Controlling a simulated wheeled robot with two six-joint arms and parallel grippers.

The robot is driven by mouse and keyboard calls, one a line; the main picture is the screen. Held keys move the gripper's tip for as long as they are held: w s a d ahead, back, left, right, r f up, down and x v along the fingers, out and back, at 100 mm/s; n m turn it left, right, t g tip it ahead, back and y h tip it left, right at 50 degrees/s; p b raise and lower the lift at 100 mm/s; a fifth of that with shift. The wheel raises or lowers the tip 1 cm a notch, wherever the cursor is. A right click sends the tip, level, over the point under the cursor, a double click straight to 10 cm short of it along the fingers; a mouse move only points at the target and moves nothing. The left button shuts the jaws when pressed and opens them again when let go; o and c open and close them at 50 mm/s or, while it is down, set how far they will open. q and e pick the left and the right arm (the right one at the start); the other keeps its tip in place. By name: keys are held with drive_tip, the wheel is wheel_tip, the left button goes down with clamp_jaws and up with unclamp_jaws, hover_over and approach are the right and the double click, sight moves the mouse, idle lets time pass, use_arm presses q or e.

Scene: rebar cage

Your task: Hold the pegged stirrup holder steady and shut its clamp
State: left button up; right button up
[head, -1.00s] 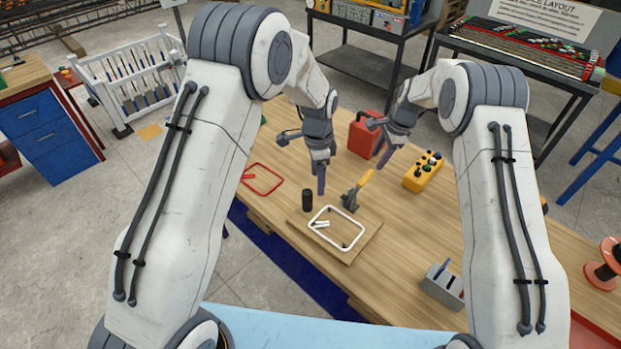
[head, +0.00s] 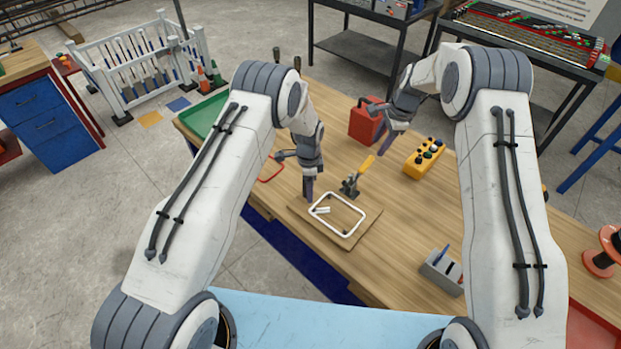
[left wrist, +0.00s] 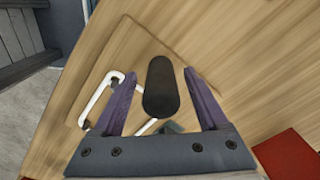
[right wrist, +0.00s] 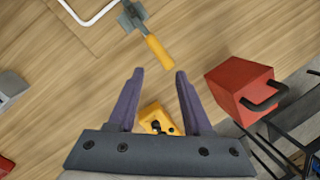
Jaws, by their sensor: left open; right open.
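The holder is a wooden board (head: 371,224) on the bench, with a white rounded stirrup frame (head: 350,203) lying on it. A grey clamp (head: 349,187) stands at its far edge. The clamp's yellow handle (head: 366,164) slants up, and it also shows in the right wrist view (right wrist: 159,53). My left gripper (head: 309,192) is over the board's left corner, open, fingers pointing down. In the left wrist view a black upright post (left wrist: 161,88) shows between its fingers, with gaps on both sides. My right gripper (head: 385,147) is open and empty, right of the clamp.
A red stirrup (head: 270,170) lies left of my left gripper. A grey holder (head: 442,270) sits near the front edge.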

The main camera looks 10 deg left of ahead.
use_arm(q)
drive_tip(key=shift+f, duration=0.55)
clamp_jaws()
idle(1.0)
